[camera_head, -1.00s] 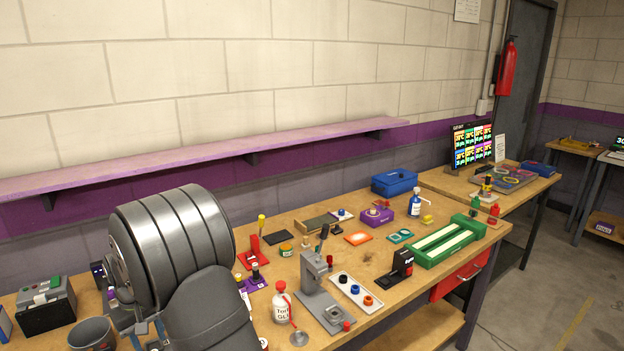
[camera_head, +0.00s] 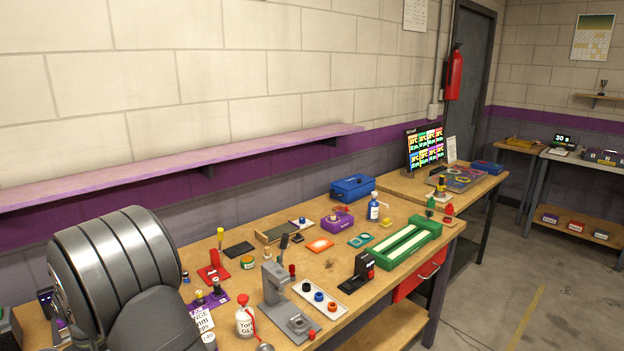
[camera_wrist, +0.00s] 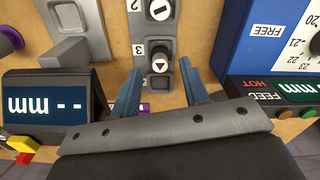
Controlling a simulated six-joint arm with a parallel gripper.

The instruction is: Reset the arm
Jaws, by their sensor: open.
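My gripper (camera_wrist: 163,92) shows in the wrist view with its two blue-grey fingers apart and nothing between them. Beyond the fingertips is a grey switch panel (camera_wrist: 153,30) with dark knobs, one marked with a triangle. I cannot tell whether the fingers touch it. In the head view my grey arm (camera_head: 125,265) fills the lower left, and the gripper end is out of that view. The green slot track (camera_head: 412,240) with two pale strips lies near the right end of the wooden bench.
In the wrist view a display unit (camera_wrist: 48,106) stands left and a blue dial box (camera_wrist: 275,40) right. In the head view a grey press (camera_head: 280,295), a white bottle (camera_head: 244,318) and a blue box (camera_head: 352,187) stand on the bench. A purple shelf (camera_head: 180,168) runs along the wall.

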